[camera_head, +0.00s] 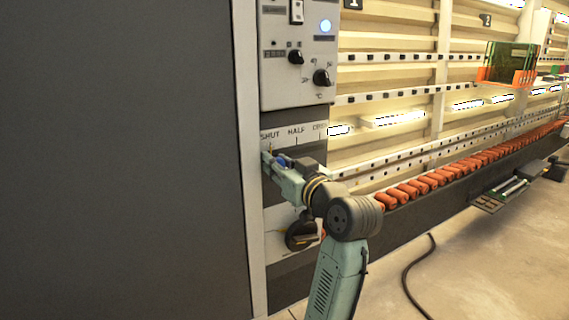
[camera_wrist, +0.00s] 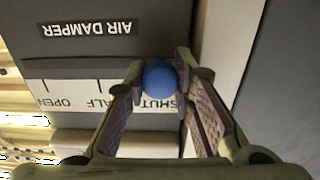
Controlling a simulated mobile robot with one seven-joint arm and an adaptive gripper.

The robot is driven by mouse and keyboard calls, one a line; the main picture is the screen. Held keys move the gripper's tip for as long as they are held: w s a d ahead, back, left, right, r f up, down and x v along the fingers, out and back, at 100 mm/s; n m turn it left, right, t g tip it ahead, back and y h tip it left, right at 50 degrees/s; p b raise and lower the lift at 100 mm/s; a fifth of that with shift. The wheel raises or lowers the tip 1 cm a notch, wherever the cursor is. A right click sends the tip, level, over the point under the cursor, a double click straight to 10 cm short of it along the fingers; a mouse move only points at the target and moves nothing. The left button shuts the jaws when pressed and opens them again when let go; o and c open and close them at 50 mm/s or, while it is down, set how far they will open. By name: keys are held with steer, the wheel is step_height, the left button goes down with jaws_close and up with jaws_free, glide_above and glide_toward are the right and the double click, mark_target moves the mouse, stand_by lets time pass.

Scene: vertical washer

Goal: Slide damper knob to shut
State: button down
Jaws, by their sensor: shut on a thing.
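The damper knob is a blue ball (camera_wrist: 160,78) in the wrist view. It sits between the two fingers of my gripper (camera_wrist: 160,85), which are shut on it. Behind it is the damper scale (camera_wrist: 75,97), seen upside down, with OPEN, HALF and SHUT. The knob lies at the SHUT lettering, partly covering it. In the head view my gripper (camera_head: 272,160) is at the left end of the scale (camera_head: 296,134), just below the word SHUT. The knob is mostly hidden there by my gripper.
Above the scale is a control panel (camera_head: 298,60) with dark dials. Below my arm is a black rotary handle (camera_head: 300,234). A large dark grey panel (camera_head: 120,160) fills the left. At right are a row of orange rollers (camera_head: 470,165) and a black hose (camera_head: 408,270).

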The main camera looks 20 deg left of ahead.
steer(key=c, duration=1.3)
jaws_free()
steer(key=shift+s+a, duration=0.2)
steer(key=shift+c, duration=0.2)
steer(key=v, duration=0.8)
steer(key=shift+w+d, duration=0.1)
